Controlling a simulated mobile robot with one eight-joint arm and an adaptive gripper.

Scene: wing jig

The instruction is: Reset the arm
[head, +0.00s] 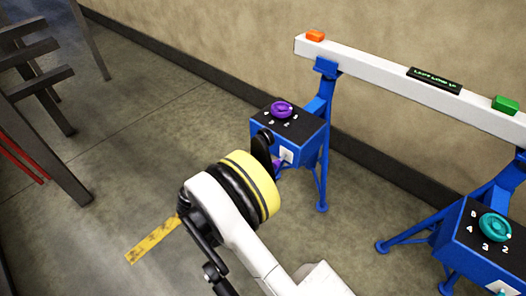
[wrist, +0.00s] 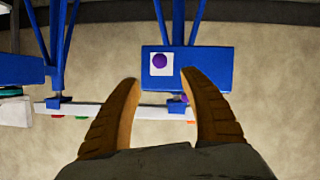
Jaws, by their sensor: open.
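My gripper (wrist: 160,80) is open and empty in the wrist view, with its two tan ribbed fingers spread apart. A blue control box (wrist: 215,68) lies beyond the fingertips, with a round purple knob (wrist: 159,61) on a white plate on its front face. In the head view my gripper (head: 270,152) is in front of this blue box (head: 262,128), partly hidden by my yellow-ringed wrist. A purple dial (head: 281,109) with white numbers around it sits on the box's black top. Whether a finger touches the box is unclear.
A white beam (head: 385,72) on blue stands runs along the wall, bearing an orange piece (head: 315,35), a dark display (head: 434,80) and a green piece (head: 505,104). A second box with a teal dial (head: 495,226) stands right. Dark racks (head: 40,85) stand left; floor between is clear.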

